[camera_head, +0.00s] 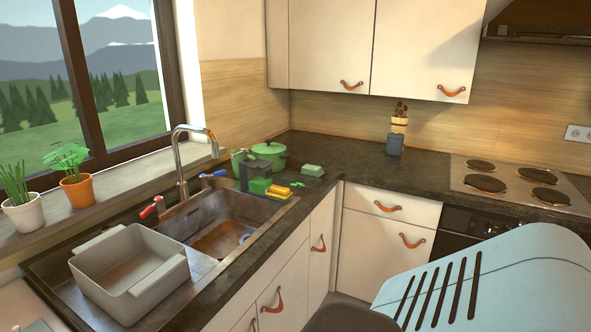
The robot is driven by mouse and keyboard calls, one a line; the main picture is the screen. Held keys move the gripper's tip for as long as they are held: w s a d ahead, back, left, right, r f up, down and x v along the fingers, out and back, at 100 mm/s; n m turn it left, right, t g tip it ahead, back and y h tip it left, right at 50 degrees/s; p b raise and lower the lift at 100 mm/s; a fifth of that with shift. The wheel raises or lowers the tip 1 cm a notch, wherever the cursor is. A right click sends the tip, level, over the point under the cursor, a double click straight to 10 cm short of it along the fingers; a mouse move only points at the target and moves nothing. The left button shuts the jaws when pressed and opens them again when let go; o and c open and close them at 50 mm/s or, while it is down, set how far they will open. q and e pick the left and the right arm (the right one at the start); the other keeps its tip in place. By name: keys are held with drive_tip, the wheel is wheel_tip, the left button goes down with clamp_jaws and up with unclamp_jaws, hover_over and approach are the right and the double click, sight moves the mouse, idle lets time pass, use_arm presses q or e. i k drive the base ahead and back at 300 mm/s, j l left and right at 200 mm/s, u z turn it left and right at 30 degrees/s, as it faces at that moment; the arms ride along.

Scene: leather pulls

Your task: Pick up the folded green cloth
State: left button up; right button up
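A small pale green, flat-topped block (312,170), which looks like the folded green cloth, lies on the dark countertop behind the sink's right corner, right of a green lidded pot (268,154). It is small in the picture, so its folds are hard to make out. Nothing touches it from above. Neither gripper shows in the head view. A large light blue part of my own body with dark slots fills the lower right.
A dark caddy (252,174), a green block (260,186) and yellow sponge-like pieces (279,192) crowd the sink's back corner. A grey tub (130,272) stands left of the sink basin (222,236). A hob (518,184) is at right; counter between is mostly clear.

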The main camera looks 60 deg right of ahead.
sight(315, 171)
drive_tip(key=l+u, duration=0.1)
drive_tip(key=l, duration=0.25)
drive_tip(key=k+l+u, duration=0.15)
drive_tip(key=l, duration=0.25)
drive_tip(key=l+u, duration=0.1)
drive_tip(key=l, duration=0.25)
drive_tip(key=k+l+u, duration=0.15)
drive_tip(key=l, duration=0.2)
drive_tip(key=k+l+u, duration=0.1)
drive_tip(key=l, duration=0.2)
drive_tip(key=k+l, duration=0.15)
drive_tip(key=l, duration=0.2)
drive_tip(key=k+l, duration=0.15)
drive_tip(key=l, duration=0.2)
drive_tip(key=k+l, duration=0.1)
drive_tip(key=l, duration=0.25)
drive_tip(key=k+l, duration=0.15)
drive_tip(key=l, duration=0.2)
drive_tip(key=k+l, duration=0.15)
drive_tip(key=l, duration=0.2)
drive_tip(key=l+u, duration=0.05)
